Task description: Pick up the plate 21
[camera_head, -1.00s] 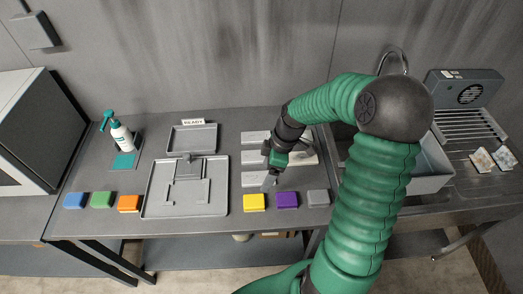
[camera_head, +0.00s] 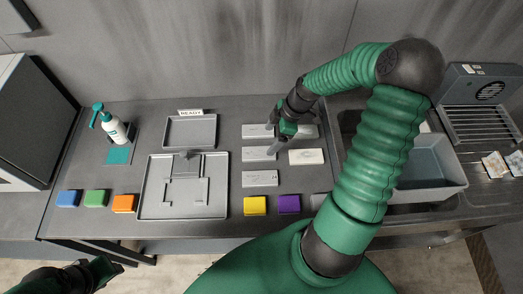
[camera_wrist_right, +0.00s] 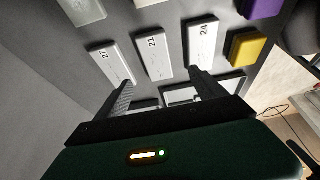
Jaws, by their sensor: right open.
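Plate 21 (camera_wrist_right: 153,56) is a flat light-grey rectangular plate marked "21", lying between plate 27 (camera_wrist_right: 112,63) and plate 24 (camera_wrist_right: 201,43) in the right wrist view. In the head view plate 21 (camera_head: 258,153) is the middle one of the left column, lying flat on the table. My right gripper (camera_head: 272,142) is open and empty near it. In the wrist view the fingertips (camera_wrist_right: 161,78) are apart, one towards each side of plate 21's near end. My left gripper (camera_head: 104,270) is at the lower left, off the table, its jaws unclear.
More pale plates (camera_head: 306,156) lie to the right. Yellow (camera_head: 254,205) and purple (camera_head: 288,204) blocks sit along the front edge. A grey fixture tray (camera_head: 153,200), a smaller tray (camera_head: 190,131) and a spray bottle (camera_head: 114,129) are left; a sink bin (camera_head: 437,178) is right.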

